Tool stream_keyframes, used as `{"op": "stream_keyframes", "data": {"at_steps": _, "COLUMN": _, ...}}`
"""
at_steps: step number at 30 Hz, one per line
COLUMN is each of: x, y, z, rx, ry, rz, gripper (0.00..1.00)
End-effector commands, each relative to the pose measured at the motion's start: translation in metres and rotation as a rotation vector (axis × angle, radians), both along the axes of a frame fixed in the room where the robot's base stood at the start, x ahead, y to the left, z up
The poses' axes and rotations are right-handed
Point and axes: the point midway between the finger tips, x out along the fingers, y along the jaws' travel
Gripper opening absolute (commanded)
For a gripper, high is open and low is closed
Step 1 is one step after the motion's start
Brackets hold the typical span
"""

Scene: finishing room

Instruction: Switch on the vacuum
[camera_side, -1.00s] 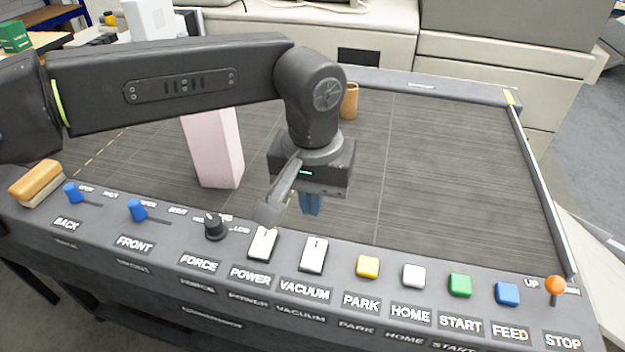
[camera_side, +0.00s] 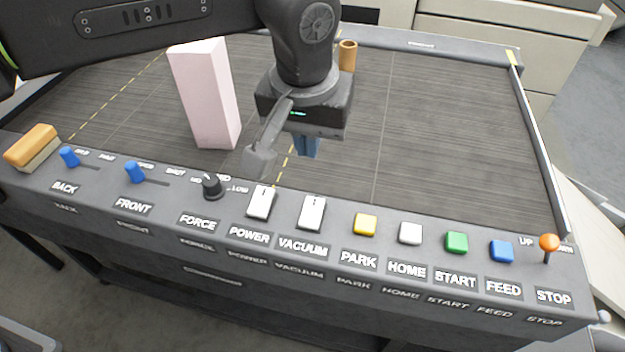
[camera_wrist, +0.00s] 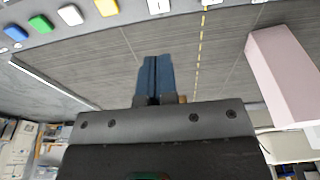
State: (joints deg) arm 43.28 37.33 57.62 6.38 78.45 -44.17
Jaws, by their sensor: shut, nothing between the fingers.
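The vacuum switch (camera_side: 312,213) is a white rocker on the sloped front panel, above the VACUUM label (camera_side: 303,247). The power switch (camera_side: 262,202) is a similar white rocker to its left. My gripper (camera_side: 306,152) has blue fingers pointing down, shut and empty, beyond the vacuum switch and apart from it. In the wrist view the shut fingers (camera_wrist: 156,62) point toward the panel. The vacuum switch (camera_wrist: 158,6) is partly cut off at the top edge there. I cannot tell the rocker's position for sure.
A yellow button (camera_side: 366,224), other coloured buttons and an orange stop lever (camera_side: 549,243) lie to the right. The force knob (camera_side: 212,186) and blue sliders are left. A pink block (camera_side: 206,95) and brown cylinder (camera_side: 348,56) stand on the dark bed (camera_side: 440,120).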

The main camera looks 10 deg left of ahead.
Motion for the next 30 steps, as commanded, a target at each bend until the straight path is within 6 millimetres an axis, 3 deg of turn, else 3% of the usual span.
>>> {"op": "stream_keyframes", "data": {"at_steps": 7, "x": 0.0, "y": 0.0, "z": -0.002, "rx": 0.001, "ry": 0.002, "rz": 0.0, "gripper": 0.0}}
{"op": "stream_keyframes", "data": {"at_steps": 11, "x": 0.002, "y": 0.0, "z": -0.013, "rx": 0.002, "ry": 0.004, "rz": 0.001, "gripper": 0.0}}
{"op": "stream_keyframes", "data": {"at_steps": 24, "x": 0.015, "y": 0.001, "z": -0.098, "rx": 0.003, "ry": 0.006, "rz": 0.001, "gripper": 0.0}}
{"op": "stream_keyframes", "data": {"at_steps": 30, "x": 0.02, "y": 0.0, "z": -0.127, "rx": 0.002, "ry": 0.004, "rz": 0.001, "gripper": 0.0}}
